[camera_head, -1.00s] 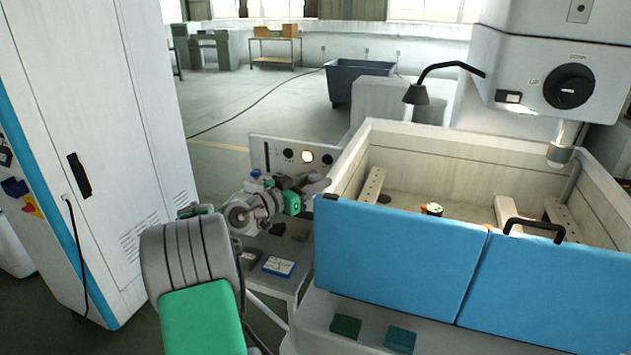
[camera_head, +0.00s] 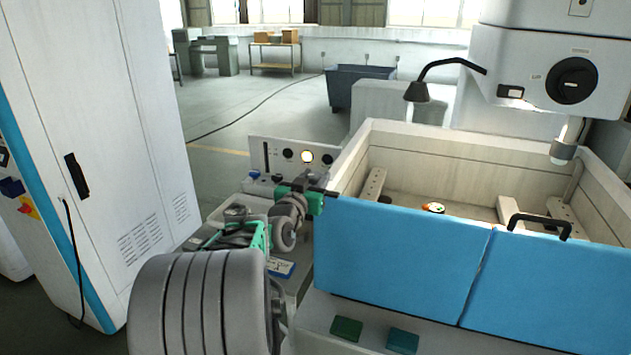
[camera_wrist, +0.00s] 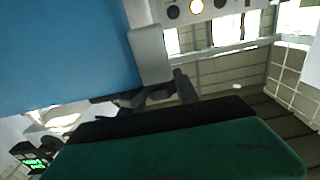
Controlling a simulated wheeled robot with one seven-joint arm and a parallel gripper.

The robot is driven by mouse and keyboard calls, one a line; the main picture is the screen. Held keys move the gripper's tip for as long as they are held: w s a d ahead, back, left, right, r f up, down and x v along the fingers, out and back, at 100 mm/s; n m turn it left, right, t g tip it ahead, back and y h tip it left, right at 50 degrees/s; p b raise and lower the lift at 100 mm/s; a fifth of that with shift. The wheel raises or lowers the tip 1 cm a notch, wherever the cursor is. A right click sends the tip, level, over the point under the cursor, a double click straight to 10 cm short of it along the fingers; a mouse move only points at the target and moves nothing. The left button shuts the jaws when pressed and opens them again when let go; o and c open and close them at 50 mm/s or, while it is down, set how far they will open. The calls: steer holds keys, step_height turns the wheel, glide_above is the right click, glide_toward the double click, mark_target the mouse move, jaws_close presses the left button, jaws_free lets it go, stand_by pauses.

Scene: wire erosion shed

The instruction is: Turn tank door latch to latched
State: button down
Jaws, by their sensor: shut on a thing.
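The blue tank door (camera_head: 395,250) closes the front of the tank. Its latch (camera_head: 330,193) is a small black piece at the door's upper left corner, partly hidden by my gripper. My gripper (camera_head: 322,192) reaches this corner from the left and is shut on the latch. In the wrist view, the door (camera_wrist: 60,50) fills the upper left, with a grey block (camera_wrist: 150,55) at its edge. The dark fingertips of my gripper (camera_wrist: 165,94) meet just below that block. The latch's exact angle cannot be told.
The pale tank wall (camera_head: 450,150) rises behind the door. A panel with round dials (camera_head: 290,155) stands behind my gripper. A black handle (camera_head: 540,222) sits on the right door panel. A tall white cabinet (camera_head: 100,130) bounds the left side.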

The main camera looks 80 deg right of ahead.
mark_target(315, 182)
steer(key=n+t, duration=0.2)
steer(key=t, duration=0.1)
steer(key=shift+s+f, duration=0.1)
steer(key=shift+s, duration=0.2)
steer(key=shift+w+n+t+y+b, duration=0.15)
steer(key=shift+n+t+b, duration=0.25)
steer(key=shift+t, duration=0.35)
steer(key=shift+w+n+t+y+b, duration=0.15)
steer(key=shift+n+t+b, duration=0.15)
steer(key=shift+n+t, duration=0.35)
steer(key=c, duration=0.9)
jaws_free()
steer(key=b+v, duration=0.2)
steer(key=v, duration=0.6)
steer(key=shift+s+d, duration=0.1)
